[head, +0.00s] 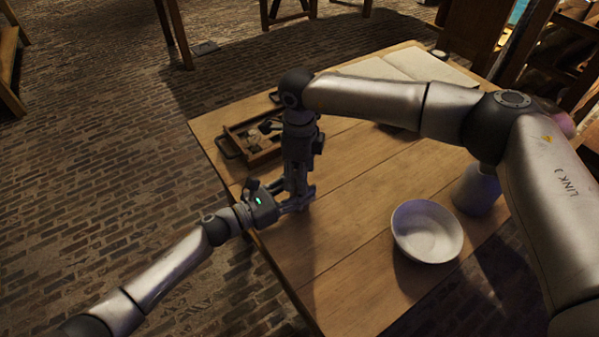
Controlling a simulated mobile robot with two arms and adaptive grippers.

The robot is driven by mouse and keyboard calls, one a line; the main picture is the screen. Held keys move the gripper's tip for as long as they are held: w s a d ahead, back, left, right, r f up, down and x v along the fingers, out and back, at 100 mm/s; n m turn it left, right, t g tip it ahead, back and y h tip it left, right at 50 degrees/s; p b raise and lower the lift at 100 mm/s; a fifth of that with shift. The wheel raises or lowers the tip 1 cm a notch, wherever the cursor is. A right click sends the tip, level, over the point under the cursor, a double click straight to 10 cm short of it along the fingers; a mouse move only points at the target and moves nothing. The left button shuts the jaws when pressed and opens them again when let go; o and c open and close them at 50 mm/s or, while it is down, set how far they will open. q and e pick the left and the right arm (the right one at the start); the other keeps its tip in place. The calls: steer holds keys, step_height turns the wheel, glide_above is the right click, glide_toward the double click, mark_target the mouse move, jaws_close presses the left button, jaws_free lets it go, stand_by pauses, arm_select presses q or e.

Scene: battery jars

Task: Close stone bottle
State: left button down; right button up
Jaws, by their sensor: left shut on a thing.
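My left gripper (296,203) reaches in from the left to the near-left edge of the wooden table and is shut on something. What it holds is hidden by the fingers and by my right arm. My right gripper (295,188) points down at the same spot, with its fingers right by the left fingers. I cannot tell whether it is open or shut. A pale grey jar (478,192) stands at the right of the table, partly behind my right arm. I cannot make out which thing is the stone bottle.
A white bowl (427,232) stands on the table (345,285) left of the grey jar. A wooden tray (235,135) with small items lies behind the grippers. An open book (420,68) lies at the far end. The front middle of the table is clear.

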step_height(320, 180, up, 12)
stand_by(0.4)
steer(key=shift+f, duration=0.1)
arm_select(q)
steer(key=c, duration=0.8)
jaws_free()
steer(key=shift+o, duration=0.2)
steer(key=v, duration=1.2)
